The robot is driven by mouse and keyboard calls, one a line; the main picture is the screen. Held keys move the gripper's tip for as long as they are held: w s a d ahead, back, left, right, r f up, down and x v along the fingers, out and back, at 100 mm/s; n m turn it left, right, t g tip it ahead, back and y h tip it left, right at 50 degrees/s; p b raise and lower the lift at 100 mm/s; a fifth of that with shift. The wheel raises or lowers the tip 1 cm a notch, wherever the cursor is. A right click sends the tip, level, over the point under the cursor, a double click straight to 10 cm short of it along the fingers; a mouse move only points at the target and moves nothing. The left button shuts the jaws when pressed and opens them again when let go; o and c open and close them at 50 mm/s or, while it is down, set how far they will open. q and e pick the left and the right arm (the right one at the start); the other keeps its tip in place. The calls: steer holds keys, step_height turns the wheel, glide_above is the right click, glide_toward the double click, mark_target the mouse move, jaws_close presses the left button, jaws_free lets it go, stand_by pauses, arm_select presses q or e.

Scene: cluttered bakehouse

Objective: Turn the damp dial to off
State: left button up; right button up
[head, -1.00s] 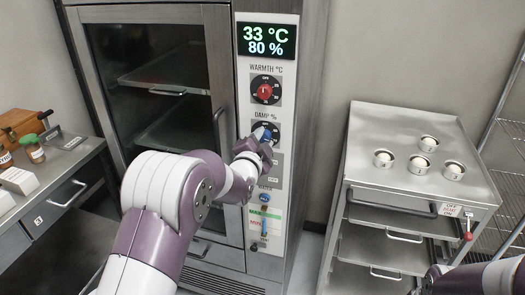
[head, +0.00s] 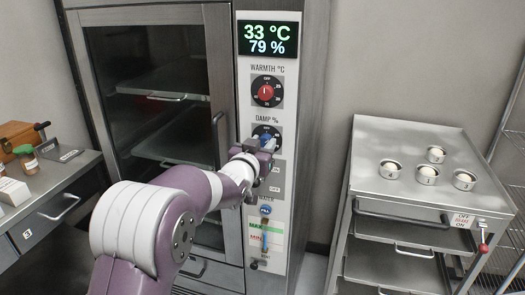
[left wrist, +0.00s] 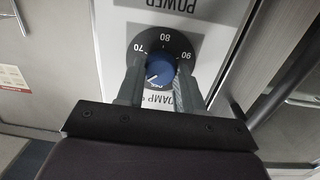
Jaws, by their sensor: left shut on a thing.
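The damp dial (head: 268,138) is a blue knob on a black scale plate, under the DAMP % label on the cabinet's control panel. My left gripper (head: 262,150) is at it and hides part of it in the head view. In the left wrist view the blue knob (left wrist: 160,71) sits between the two fingers of my left gripper (left wrist: 155,82), which is shut on it. A white pointer mark on the knob points to the lower left there, near small lettering too small to read surely. The display (head: 268,39) reads 33 °C and 79 %.
The red warmth dial (head: 266,92) is just above, and a blue WATER knob (head: 265,210) is below. The glass cabinet door (head: 150,90) and its handle are left of the panel. A steel trolley (head: 400,135) with several small bowls stands at right.

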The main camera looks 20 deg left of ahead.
arm_select(q)
steer(key=n, duration=0.4)
steer(key=shift+f+b, duration=0.25)
steer(key=shift+b, duration=0.1)
steer(key=shift+a+n, duration=0.1)
steer(key=shift+n, duration=2.4)
steer(key=o, duration=1)
steer(key=shift+o, duration=0.2)
steer(key=shift+s, duration=0.1)
steer(key=shift+s+b, duration=0.3)
steer(key=s+a+b, duration=0.1)
steer(key=s+b, duration=0.1)
steer(key=s, duration=1)
